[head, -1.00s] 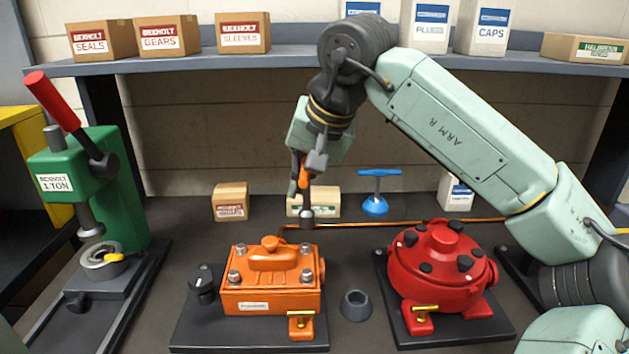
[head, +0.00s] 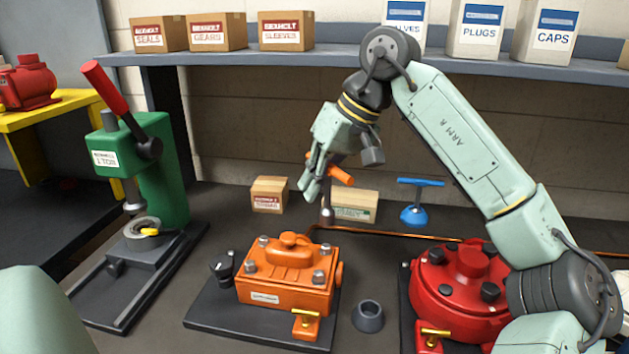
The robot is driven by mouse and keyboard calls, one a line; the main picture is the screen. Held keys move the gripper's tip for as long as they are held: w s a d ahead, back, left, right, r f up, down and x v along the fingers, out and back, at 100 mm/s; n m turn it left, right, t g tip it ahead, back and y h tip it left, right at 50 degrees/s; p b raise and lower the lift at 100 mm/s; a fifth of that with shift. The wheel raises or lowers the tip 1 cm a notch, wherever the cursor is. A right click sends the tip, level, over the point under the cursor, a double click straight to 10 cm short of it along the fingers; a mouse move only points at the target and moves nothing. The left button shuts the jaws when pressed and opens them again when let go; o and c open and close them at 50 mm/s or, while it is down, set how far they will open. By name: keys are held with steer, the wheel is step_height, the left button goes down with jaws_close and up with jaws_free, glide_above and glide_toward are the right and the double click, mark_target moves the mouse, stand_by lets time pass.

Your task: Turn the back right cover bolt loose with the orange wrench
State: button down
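The orange wrench (head: 341,175) has an orange crossbar handle and a dark shaft ending in a socket. My gripper (head: 316,181) is shut on its handle, with the far finger partly hidden. The socket hangs in the air above the back right of the orange motor housing (head: 286,290), apart from it. The back right cover bolt (head: 323,248) is a grey bolt head at that corner, below the socket. Other grey bolts show at the back left (head: 264,240), front left (head: 250,267) and front right (head: 319,277) corners.
A red motor (head: 455,295) stands right of the orange one, partly behind my arm. A grey cup (head: 368,315) sits between them. A green press (head: 160,170) is at left. A blue T-handled tool (head: 416,205) and small boxes stand behind. A shelf (head: 300,62) runs above.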

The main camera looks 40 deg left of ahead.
steer(key=f+m+t+b, duration=0.1)
steer(key=m+b, duration=0.1)
steer(key=m, duration=0.2)
steer(key=w+f+m+t+b, duration=0.1)
steer(key=m+t+b, duration=0.1)
steer(key=m, duration=0.2)
steer(key=w+f+m+t+b, duration=0.1)
steer(key=m+t+b, duration=0.1)
steer(key=m, duration=0.2)
steer(key=shift+w+d+f+b, duration=0.15)
steer(key=shift+w+d+b, duration=0.1)
steer(key=shift+d+b, duration=0.15)
steer(key=shift+w+d+r+m+t+h, duration=0.2)
steer(key=shift+r+m+t+h, duration=0.3)
steer(key=shift+m, duration=0.4)
steer(key=shift+s+d+f+m+t+h+p, duration=0.1)
steer(key=shift+d+f+m+t+h+p, duration=0.55)
steer(key=shift+m, duration=1.55)
steer(key=shift+w+d+r+m+g+h+p, duration=0.1)
steer(key=shift+d+m+h+p, duration=0.25)
steer(key=shift+m+h, duration=1.3)
steer(key=shift+s+d+f+m+t+h+p, duration=0.1)
steer(key=shift+d+f+m+t+h+p, duration=0.3)
steer(key=shift+m, duration=2.35)
steer(key=shift+d+r, duration=0.1)
steer(key=shift+r, duration=0.05)
steer(key=shift+p, duration=0.4)
